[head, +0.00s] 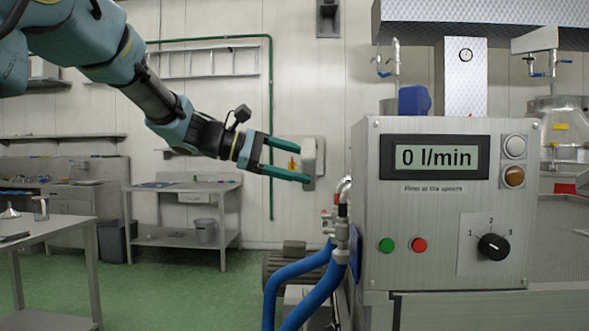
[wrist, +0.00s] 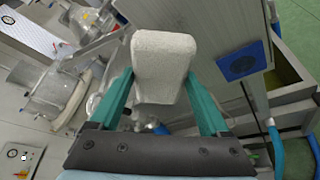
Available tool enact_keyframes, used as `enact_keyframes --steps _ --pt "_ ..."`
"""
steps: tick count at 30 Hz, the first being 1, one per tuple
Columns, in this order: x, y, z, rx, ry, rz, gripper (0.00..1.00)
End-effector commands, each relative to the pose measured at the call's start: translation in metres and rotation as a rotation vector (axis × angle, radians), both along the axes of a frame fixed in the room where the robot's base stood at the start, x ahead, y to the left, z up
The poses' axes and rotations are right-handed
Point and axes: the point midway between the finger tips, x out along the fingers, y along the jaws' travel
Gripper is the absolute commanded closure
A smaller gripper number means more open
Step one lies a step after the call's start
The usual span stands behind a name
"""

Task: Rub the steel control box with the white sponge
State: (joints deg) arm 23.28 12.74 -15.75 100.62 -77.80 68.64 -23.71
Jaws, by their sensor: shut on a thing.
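The white sponge (wrist: 164,62) is a pale block held between the teal fingers of my gripper (head: 303,165). In the head view the sponge (head: 320,156) shows greyish at the fingertips, standing upright. The steel control box (head: 365,210) stands at the right in the head view, with a "0 l/min" display, buttons and a dial. My gripper is to the left of the box, with a visible gap between sponge and box in the picture. The box's side (wrist: 215,35) is right of the sponge in the wrist view. How far apart they are in depth is unclear.
Blue hoses (head: 290,283) and a metal valve (head: 341,235) rise just left of the box, below my gripper. A blue square plate (wrist: 243,63) is on the box's side. A steel table (head: 185,187) stands behind at left. Green floor is open at left.

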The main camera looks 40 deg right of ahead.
Motion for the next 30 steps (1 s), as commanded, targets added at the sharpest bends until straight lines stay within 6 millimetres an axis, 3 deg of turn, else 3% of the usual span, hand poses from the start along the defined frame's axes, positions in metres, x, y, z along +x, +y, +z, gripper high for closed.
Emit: enact_keyframes --steps 15,30 --pt "-0.030 -0.037 0.000 0.000 -0.001 0.000 0.65" --pt "-0.035 -0.043 -0.001 0.001 -0.002 0.002 0.65"
